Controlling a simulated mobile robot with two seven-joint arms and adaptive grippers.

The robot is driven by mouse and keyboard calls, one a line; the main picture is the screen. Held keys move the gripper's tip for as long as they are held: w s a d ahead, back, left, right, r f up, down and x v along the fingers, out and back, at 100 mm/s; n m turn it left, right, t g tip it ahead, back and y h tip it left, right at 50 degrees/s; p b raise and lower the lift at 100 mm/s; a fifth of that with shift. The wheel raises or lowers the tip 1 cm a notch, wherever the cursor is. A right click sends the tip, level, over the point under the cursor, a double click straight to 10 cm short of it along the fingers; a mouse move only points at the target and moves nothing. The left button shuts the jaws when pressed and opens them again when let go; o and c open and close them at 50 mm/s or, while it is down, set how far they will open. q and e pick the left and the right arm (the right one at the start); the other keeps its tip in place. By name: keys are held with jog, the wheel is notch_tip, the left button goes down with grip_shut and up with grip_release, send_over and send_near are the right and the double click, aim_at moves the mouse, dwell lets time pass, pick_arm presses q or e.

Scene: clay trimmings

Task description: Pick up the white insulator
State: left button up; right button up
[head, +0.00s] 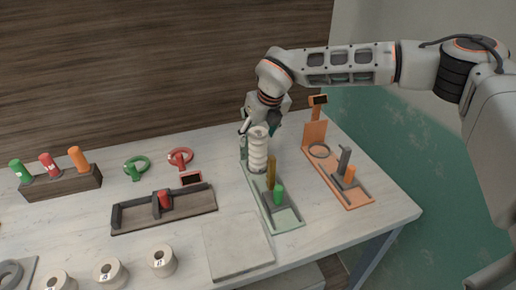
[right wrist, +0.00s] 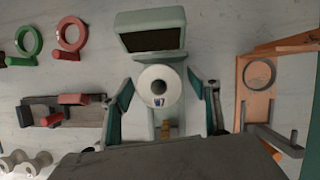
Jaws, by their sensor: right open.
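The white insulator (head: 257,152) is a ribbed white cylinder standing upright on the green fixture (head: 288,222) in the head view. In the right wrist view I see its round top end (right wrist: 147,82) with a dark centre hole. My right gripper (head: 260,126) is open above and around the insulator's upper end. In the right wrist view its fingers stand on either side of the insulator, with a visible gap on each side. The insulator's lower part is hidden in the wrist view. My left gripper is not in view.
An orange fixture (head: 352,202) stands close to the right. A brown tray (head: 140,218) with a red piece, a grey slab (head: 237,246), several cream spools (head: 162,261) and a wooden rack (head: 62,183) lie to the left. A yellow-brown post (head: 271,172) rises near the insulator.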

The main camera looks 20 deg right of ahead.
grip_shut()
jog(key=shift+r, duration=0.1)
jog(key=shift+r, duration=0.15)
